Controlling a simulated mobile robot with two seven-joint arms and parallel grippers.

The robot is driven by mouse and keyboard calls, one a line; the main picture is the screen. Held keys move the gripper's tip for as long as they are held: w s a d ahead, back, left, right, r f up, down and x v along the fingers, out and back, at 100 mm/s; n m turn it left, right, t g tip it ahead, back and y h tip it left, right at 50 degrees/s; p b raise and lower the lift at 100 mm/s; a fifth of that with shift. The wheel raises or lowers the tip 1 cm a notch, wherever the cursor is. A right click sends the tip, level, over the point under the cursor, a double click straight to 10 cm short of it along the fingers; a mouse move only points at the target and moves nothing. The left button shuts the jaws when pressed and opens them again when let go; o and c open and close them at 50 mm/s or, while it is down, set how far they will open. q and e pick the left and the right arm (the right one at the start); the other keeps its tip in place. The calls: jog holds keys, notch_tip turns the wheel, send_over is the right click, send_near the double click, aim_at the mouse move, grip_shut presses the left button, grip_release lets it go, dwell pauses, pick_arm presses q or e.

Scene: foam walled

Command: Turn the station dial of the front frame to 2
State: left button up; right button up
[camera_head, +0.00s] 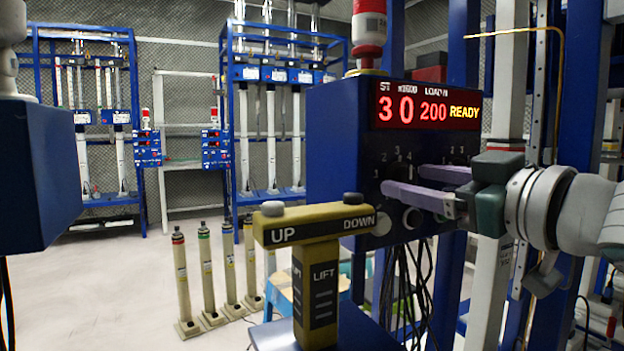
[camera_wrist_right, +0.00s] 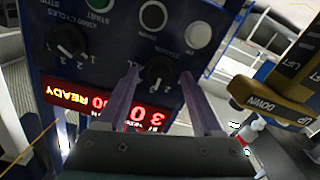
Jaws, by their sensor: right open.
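The front frame's blue control box (camera_head: 335,150) carries a lit display (camera_head: 428,106) reading station 3, 0, load 200, READY. The station dial (camera_wrist_right: 158,72) is a black knob with numbers around it in the right wrist view; in the head view it is largely hidden behind a finger. My right gripper (camera_head: 405,180) is open in front of the panel. In the wrist view its purple fingers (camera_wrist_right: 160,78) stand on either side of the station dial; I cannot tell whether they touch it. My left gripper is not in view.
A yellow UP/DOWN lift handle (camera_head: 316,228) stands in front of the box. Cables hang below. A blue box (camera_head: 35,175) is at left.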

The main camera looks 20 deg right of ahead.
jog(key=shift+c, duration=0.3)
grip_shut()
dwell(0.5)
jog(key=n+p, duration=0.2)
jog(key=n, duration=0.1)
jog(key=shift+r, duration=0.15)
jog(key=n+p, duration=0.1)
jog(key=n, duration=0.2)
jog(key=shift+p, duration=0.35)
jog(key=shift+n+p, duration=0.3)
jog(key=shift+n, duration=0.5)
